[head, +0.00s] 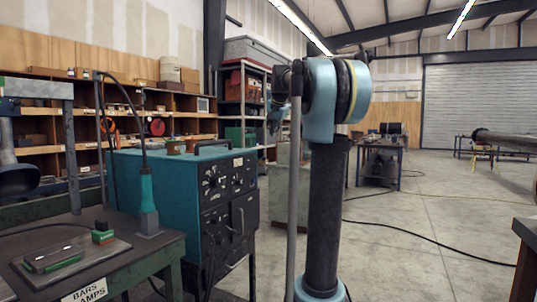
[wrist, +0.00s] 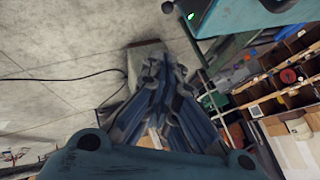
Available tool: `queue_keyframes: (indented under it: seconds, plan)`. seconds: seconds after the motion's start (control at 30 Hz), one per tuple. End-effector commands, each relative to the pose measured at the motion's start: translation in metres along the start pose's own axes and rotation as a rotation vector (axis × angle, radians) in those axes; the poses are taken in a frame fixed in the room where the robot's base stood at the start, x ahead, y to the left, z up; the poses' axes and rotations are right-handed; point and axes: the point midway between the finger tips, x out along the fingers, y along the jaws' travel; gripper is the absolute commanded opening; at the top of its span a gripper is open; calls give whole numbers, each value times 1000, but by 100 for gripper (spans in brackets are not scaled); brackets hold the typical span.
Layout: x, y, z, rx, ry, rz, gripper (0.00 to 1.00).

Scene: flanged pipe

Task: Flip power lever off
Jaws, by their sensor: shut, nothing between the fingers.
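A teal machine cabinet (head: 150,185) with a black front panel (head: 228,190) stands left of my arm in the head view. The panel carries several knobs, white markings and dark handle-like parts; I cannot tell which is the power lever or how it is set. In the wrist view a teal box corner (wrist: 245,14) with a small lit green lamp (wrist: 190,16) shows at the top right. My gripper (wrist: 158,62) points up the wrist picture with its fingers together and empty. It is apart from the teal box, to its lower left. In the head view my arm mostly hides the gripper.
A green workbench (head: 150,255) with a flat plate and small parts stands at the front left. Shelves (head: 60,125) line the back wall. A pale box-like block (wrist: 146,60) lies beyond my fingers. Open concrete floor (head: 420,215) with a cable extends to the right.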

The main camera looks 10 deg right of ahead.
Motion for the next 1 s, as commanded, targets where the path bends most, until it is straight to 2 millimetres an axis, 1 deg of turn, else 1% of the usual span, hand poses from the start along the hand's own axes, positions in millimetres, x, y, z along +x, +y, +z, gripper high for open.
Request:
queue_keyframes:
  seconds: [0.17,0.27,0.33,0.47,0.87,0.9,1.0]
  plan:
    - [1,0,0,-1,0,0,0]
    - [7,0,0,-1,0,0,0]
    - [14,0,0,-1,-1,0,0]
    - [34,0,0,-2,-1,0,0]
    - [104,0,1,-2,-1,0,0]
    - [107,0,7,-3,-1,0,0]
    - [116,0,16,-4,-1,0,0]
